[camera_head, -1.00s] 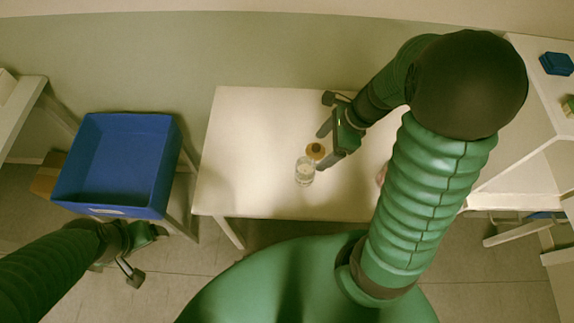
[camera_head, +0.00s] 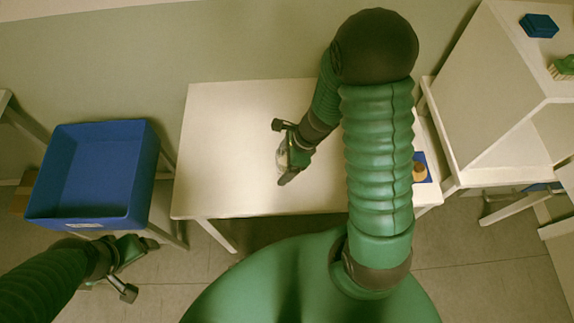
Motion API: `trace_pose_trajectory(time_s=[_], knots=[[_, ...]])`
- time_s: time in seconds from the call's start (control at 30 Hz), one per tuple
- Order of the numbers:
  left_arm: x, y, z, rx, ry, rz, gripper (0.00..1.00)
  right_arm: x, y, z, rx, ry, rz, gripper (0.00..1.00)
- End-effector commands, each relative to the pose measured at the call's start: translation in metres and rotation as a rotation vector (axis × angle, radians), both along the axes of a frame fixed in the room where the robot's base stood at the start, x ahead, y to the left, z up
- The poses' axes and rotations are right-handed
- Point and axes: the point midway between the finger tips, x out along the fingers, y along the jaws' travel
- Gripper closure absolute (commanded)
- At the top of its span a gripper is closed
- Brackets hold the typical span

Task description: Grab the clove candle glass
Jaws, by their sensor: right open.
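A small clear glass (camera_head: 282,158) stands on the white table (camera_head: 225,150), mostly hidden by my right gripper. I cannot read a label on it. My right gripper (camera_head: 284,155) is open, with its fingers at the glass; I cannot tell whether they touch it. My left gripper (camera_head: 137,268) hangs empty at the lower left, away from the table, with its fingers apart.
A blue bin (camera_head: 100,215) stands left of the table. A small amber item (camera_head: 419,173) is at the table's right end, beside something blue, partly behind my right arm. White shelving (camera_head: 490,90) stands at the right. The table's left half is clear.

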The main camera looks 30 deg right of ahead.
Motion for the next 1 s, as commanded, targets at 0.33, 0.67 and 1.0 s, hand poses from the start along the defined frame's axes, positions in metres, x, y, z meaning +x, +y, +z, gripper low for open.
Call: trace_pose_trajectory(time_s=[0.33, 0.67, 1.0], knots=[[0.0001, 0.0000, 0.0004, 0.000, 0.000, 0.000, 0.21, -0.0004, 0.0018, 0.0012, -0.001, 0.000, 0.002, 0.57], [0.0001, 0.0000, 0.0005, 0.000, 0.000, 0.000, 0.21, -0.0003, 0.0005, 0.0014, 0.001, -0.001, 0.001, 0.98], [0.0000, 0.0000, 0.0057, 0.000, 0.000, 0.000, 0.21, 0.0002, 0.0000, 0.0060, 0.000, -0.001, 0.002, 0.98]])
